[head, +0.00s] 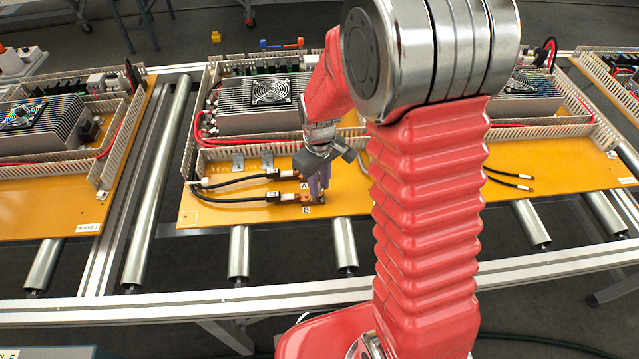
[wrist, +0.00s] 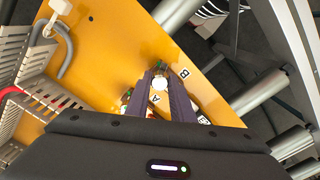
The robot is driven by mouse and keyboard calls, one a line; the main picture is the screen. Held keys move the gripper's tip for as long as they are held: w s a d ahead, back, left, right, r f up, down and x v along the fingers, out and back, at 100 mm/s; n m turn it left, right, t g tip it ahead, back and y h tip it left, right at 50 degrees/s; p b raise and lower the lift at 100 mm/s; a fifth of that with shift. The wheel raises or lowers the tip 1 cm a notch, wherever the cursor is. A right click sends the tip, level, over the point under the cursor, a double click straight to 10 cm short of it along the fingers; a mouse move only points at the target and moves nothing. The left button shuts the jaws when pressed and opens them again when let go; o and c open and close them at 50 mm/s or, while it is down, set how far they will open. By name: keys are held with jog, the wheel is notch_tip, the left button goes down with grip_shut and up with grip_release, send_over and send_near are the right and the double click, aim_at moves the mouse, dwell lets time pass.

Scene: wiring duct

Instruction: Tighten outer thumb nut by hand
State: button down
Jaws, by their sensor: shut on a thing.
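My gripper (head: 322,196) reaches down to the front edge of the orange board (head: 235,215), beside the label B. Its two purple fingers also show in the wrist view (wrist: 160,78). They are shut on a small part at the outer terminal, which looks like the outer thumb nut. A pale round top (wrist: 160,84) shows between the fingers. Two black cables with copper lugs, the inner one (head: 285,173) by label A and the outer one (head: 288,197) by label B, lie to the left of the fingers. The fingers hide most of the nut and stud.
A finned power unit with a fan (head: 268,100) stands behind a slotted wiring duct (head: 250,150) on the board. Similar boards (head: 40,215) lie left and right on the roller conveyor (head: 157,190). The board's front left is clear.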

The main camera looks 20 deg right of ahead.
jog(key=m, duration=0.7)
jog(key=shift+w+r, duration=0.15)
jog(key=shift+r, duration=0.05)
jog(key=m, duration=0.8)
jog(key=shift+a+m, duration=0.1)
jog(key=shift+m, duration=0.2)
jog(key=m, duration=0.6)
jog(key=shift+w, duration=0.15)
jog(key=m, duration=0.6)
jog(key=shift+m, duration=0.3)
jog(key=shift+w, duration=0.1)
jog(key=c, duration=1.9)
grip_release()
jog(key=shift+c, duration=0.2)
jog(key=o, duration=0.4)
jog(key=shift+f, duration=0.1)
jog(key=shift+s, duration=0.2)
